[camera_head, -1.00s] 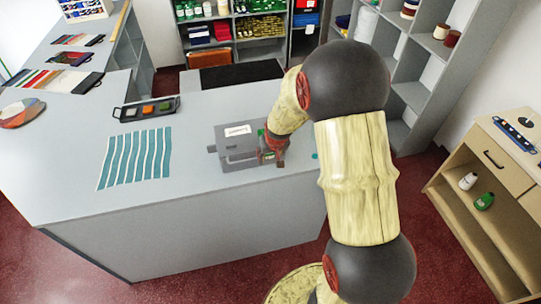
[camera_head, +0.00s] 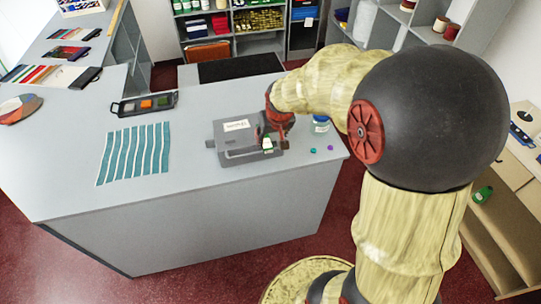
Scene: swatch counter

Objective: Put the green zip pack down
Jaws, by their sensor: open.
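A small green-and-white item (camera_head: 267,144), which looks like the green zip pack, is at the right end of the grey box-like device (camera_head: 228,134) on the counter. My gripper (camera_head: 270,136) is open right at this item, its red parts partly covering it. I cannot tell whether the fingers touch the item or whether it rests fully on the device. Another green item (camera_head: 482,195) lies on the wooden cabinet's shelf at the right, away from my gripper.
The grey counter (camera_head: 200,187) has free room in front of the device. A blue-and-clear jar (camera_head: 320,124) stands right of my gripper, near small teal and purple dots. Teal strips (camera_head: 135,152) and a black tray (camera_head: 145,105) lie to the left.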

